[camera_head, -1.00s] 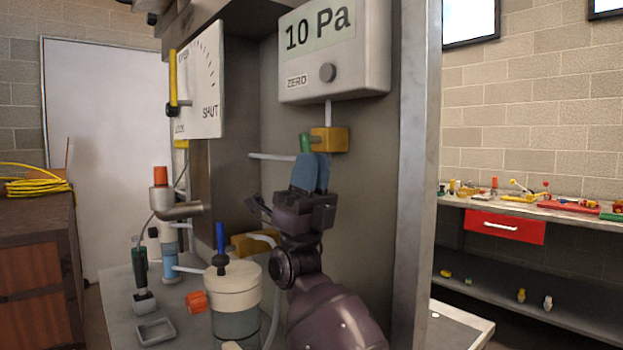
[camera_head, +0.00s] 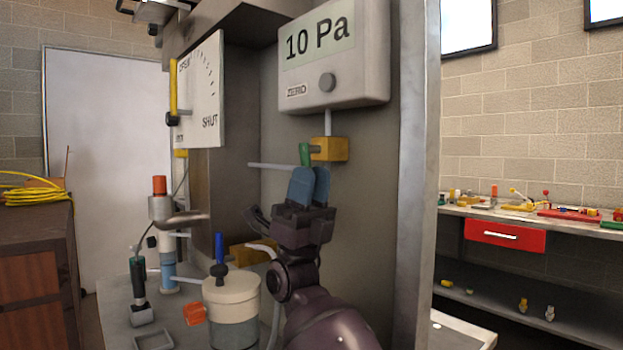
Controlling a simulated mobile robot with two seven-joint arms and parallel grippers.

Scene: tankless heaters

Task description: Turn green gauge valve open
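The green gauge valve handle (camera_head: 305,154) sits at the left side of a yellow valve block (camera_head: 331,149), under the gauge box that reads 10 Pa (camera_head: 334,55). The handle stands roughly upright. My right gripper (camera_head: 309,184) is just below the handle, with its two blue finger pads pointing up and close together. The pads look apart from the handle or barely at its lower end; I cannot tell if they touch. I see only a narrow line between the pads, so their opening is unclear. My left gripper is not clearly in view.
A white dial panel marked SHUT (camera_head: 201,92) with a yellow lever (camera_head: 173,86) is at left. A lidded pot (camera_head: 232,300) with a blue handle (camera_head: 219,248) stands below. A grey panel edge (camera_head: 413,180) rises right of my arm. A workbench with a red drawer (camera_head: 505,234) is farther right.

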